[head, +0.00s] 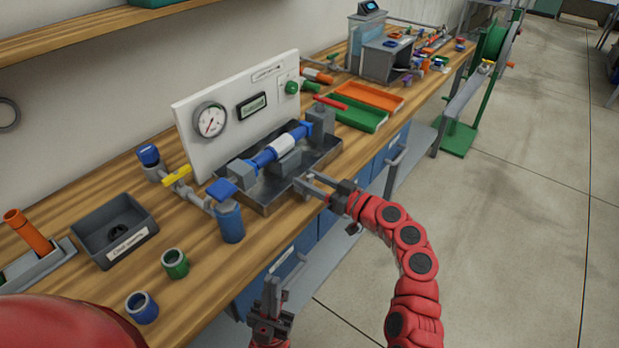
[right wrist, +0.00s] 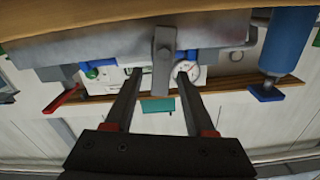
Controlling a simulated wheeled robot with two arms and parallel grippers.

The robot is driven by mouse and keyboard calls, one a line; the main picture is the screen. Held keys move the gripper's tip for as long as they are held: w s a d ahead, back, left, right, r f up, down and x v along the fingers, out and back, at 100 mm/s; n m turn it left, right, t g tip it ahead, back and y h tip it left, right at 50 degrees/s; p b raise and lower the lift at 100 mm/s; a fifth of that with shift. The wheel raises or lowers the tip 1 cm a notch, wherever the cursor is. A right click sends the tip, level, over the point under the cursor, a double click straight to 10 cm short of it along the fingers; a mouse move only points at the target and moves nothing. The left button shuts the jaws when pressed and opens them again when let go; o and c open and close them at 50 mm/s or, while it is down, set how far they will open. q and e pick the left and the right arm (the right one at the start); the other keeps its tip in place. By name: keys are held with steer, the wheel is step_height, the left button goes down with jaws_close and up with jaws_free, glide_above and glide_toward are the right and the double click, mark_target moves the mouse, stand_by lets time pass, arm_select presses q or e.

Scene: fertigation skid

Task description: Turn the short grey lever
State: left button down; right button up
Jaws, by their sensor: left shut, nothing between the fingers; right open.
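The short grey lever (right wrist: 163,75) shows in the right wrist view as a flat grey bar with a round pivot, at the edge of the metal tray. My right gripper (right wrist: 158,73) is open, with one finger on each side of the lever and gaps on both sides. In the head view my right gripper (head: 306,182) is at the front edge of the metal drip tray (head: 264,207); the lever is hard to make out there. My left gripper (head: 271,284) is shut and empty, low in front of the bench, away from the lever.
A blue filter (head: 230,222) with a blue handle and a yellow-handled valve (head: 177,176) stand left of the tray. A red lever (head: 330,102) is at the tray's far end. A gauge panel (head: 245,117) rises behind. Open floor (head: 520,210) lies to the right.

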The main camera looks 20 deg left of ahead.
steer(key=shift+a, duration=0.1)
jaws_close()
steer(key=shift+w+f, duration=0.1)
stand_by(0.5)
steer(key=m, duration=0.1)
steer(key=m+b, duration=0.2)
steer(key=shift+w+f, duration=0.25)
steer(key=shift+w, duration=0.05)
steer(key=m, duration=0.1)
steer(key=m+b, duration=0.1)
steer(key=m, duration=0.1)
steer(key=w+m, duration=0.1)
steer(key=shift+w+d+f+m, duration=0.1)
steer(key=shift+d+f+m, duration=0.2)
steer(key=shift+d+f, duration=0.1)
steer(key=m, duration=0.3)
steer(key=shift+w+d+f+b, duration=0.1)
steer(key=shift+w+f+b, duration=0.15)
steer(key=shift+f+b, duration=0.15)
steer(key=shift+w+f+m, duration=0.1)
steer(key=shift+f+m, duration=0.15)
steer(key=shift+m, duration=0.6)
steer(key=shift+s+f+m, duration=0.1)
steer(key=shift+f+m, duration=0.15)
steer(key=shift+m, duration=0.65)
steer(key=shift+w+f+m, duration=0.1)
steer(key=shift+f+m, duration=0.15)
steer(key=shift+m, duration=0.6)
